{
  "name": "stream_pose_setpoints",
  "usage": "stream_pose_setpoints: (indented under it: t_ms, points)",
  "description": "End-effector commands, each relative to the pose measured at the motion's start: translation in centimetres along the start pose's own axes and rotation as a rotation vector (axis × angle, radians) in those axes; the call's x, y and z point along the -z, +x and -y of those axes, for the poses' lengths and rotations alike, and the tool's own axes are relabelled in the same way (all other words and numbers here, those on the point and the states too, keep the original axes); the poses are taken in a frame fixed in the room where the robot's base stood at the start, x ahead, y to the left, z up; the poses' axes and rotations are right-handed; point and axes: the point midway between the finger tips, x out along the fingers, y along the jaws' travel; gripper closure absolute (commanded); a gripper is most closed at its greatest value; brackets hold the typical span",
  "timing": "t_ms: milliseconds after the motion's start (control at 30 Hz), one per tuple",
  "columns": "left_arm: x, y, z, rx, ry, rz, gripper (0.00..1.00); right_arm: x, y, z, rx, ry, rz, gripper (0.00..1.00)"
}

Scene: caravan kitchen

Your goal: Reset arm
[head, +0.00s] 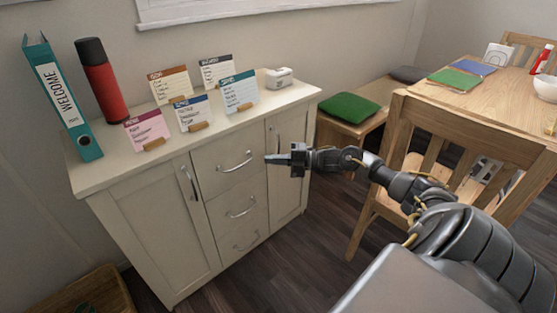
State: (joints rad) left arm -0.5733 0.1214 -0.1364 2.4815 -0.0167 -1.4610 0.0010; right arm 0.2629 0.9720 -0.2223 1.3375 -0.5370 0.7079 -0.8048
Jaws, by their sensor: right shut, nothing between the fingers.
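My right gripper (281,159) is shut and empty. It points left in front of the cream cabinet (145,225), near the right end of the top drawer (228,163) and its metal handle (235,162). I cannot tell whether the fingertips touch the cabinet front; the drawers look closed. My right arm (405,190) reaches in from the lower right. My left gripper is not in view.
On the cabinet top stand a teal binder (62,100), a red flask (101,85) and several note cards (239,92). A wooden chair (470,140) and a table (470,93) stand at right, close to my arm. A bench with a green cushion (347,107) is behind. Dark floor (315,260) is free below my gripper.

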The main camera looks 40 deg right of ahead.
Motion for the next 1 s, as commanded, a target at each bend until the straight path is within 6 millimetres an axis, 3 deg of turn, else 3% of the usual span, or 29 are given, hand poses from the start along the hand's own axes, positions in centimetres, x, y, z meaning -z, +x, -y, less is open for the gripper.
stream_pose_setpoints:
  t_ms: [200,667,900,1000]
  points:
    - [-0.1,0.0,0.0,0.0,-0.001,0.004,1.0,0.1,-1.4,0.0,0.0,0.0,-0.003,1.0]
    - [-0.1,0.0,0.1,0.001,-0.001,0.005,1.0,-0.2,-1.3,0.3,0.014,0.03,0.009,1.0]
    - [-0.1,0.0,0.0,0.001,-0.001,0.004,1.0,-4.1,-0.2,2.4,0.193,0.152,0.296,1.0]
    - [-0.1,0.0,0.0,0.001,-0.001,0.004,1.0,-3.8,1.7,3.4,0.232,0.244,0.458,1.0]
